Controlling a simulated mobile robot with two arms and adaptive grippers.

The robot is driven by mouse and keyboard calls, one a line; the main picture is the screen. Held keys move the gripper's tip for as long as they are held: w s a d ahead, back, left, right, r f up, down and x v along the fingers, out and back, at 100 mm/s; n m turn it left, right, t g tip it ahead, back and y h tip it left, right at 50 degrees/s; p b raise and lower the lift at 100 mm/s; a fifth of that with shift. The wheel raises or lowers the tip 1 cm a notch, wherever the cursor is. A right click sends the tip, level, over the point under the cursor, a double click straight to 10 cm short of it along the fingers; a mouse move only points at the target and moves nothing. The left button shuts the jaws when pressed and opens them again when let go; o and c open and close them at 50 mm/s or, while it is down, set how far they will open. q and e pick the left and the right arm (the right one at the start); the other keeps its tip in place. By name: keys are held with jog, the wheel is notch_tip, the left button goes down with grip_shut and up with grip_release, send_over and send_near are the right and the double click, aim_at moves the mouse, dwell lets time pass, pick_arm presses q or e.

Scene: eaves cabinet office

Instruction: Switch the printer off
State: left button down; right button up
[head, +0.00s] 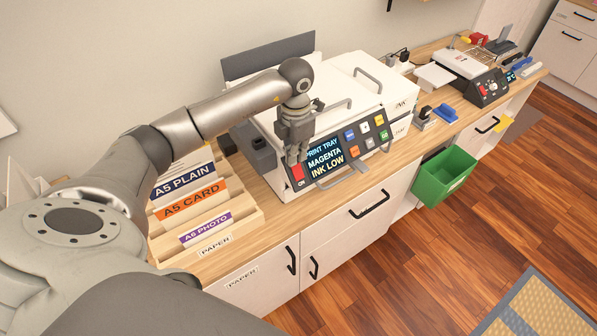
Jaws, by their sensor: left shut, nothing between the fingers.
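The white printer (357,84) stands on the wooden counter, with a dark front panel. Its lit screen (325,158) reads "PRINT TRAY", "MAGENTA" and "INK LOW". A red switch (298,172) sits at the panel's lower left, and several coloured buttons (366,134) lie right of the screen. My left gripper (292,160) is shut and empty, pointing down at the panel's left end, just above the red switch. I cannot tell whether it touches the switch. The gripper covers part of the panel's left side. My right gripper is not in view.
A green bin (444,177) hangs at the cabinet front. Another white machine (470,67) and small stationery stand farther right. The floor in front is clear around a mat (540,309).

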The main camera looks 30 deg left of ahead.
aim_at(297, 166)
pick_arm(q)
jog(key=shift+s+f+b, duration=0.1)
jog(key=shift+f+b, duration=0.7)
jog(key=shift+f, duration=0.25)
jog(key=shift+r, duration=0.2)
jog(key=shift+r+p, duration=0.8)
jog(key=shift+r, duration=0.15)
jog(key=shift+r+p, duration=1.4)
jog(key=shift+r, duration=1.05)
